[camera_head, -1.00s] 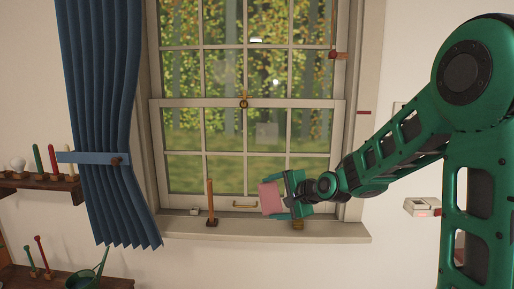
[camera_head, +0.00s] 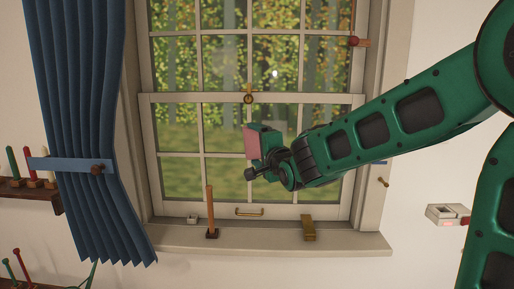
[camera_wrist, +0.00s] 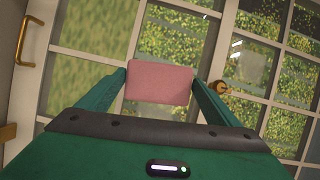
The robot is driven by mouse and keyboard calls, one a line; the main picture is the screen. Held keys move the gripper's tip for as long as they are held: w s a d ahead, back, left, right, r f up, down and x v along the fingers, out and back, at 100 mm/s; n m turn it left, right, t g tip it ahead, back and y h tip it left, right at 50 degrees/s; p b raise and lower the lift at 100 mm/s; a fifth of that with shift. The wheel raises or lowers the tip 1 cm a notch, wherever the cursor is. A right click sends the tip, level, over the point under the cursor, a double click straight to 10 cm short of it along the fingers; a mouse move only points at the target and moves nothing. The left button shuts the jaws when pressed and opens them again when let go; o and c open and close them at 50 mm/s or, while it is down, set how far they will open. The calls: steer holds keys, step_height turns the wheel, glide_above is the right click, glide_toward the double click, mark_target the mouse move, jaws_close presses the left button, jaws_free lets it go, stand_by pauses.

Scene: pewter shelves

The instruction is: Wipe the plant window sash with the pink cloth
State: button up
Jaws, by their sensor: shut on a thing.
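My gripper (camera_head: 254,143) is shut on the pink cloth (camera_head: 251,142), a flat pink block-like pad. In the wrist view the pink cloth (camera_wrist: 159,82) sits between the two green fingers of my gripper (camera_wrist: 160,84). The window sash (camera_head: 223,211) is a pale frame with several panes and a brass pull handle (camera_head: 249,211) on its bottom rail. The cloth is in front of the lower sash, below the brass latch (camera_head: 248,98). I cannot tell whether it touches the sash. My arm hides part of the right panes.
The sill (camera_head: 280,242) bears an orange upright stick (camera_head: 210,212), a small white block (camera_head: 193,219) and a brass block (camera_head: 309,228). A blue curtain (camera_head: 85,110) hangs at left beside a shelf (camera_head: 30,195). A white wall box (camera_head: 445,214) is at right.

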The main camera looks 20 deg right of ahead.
steer(key=w+d, duration=0.2)
steer(key=shift+w+d, duration=0.2)
steer(key=shift+w, duration=0.1)
steer(key=shift+w+d, duration=0.3)
steer(key=shift+w, duration=0.35)
steer(key=shift+w+d, duration=0.25)
steer(key=shift+w, duration=0.4)
steer(key=shift+w+d, duration=0.15)
steer(key=shift+w, duration=0.55)
steer(key=s+d, duration=0.3)
steer(key=d, duration=0.6)
steer(key=shift+d, duration=0.3)
stand_by(0.5)
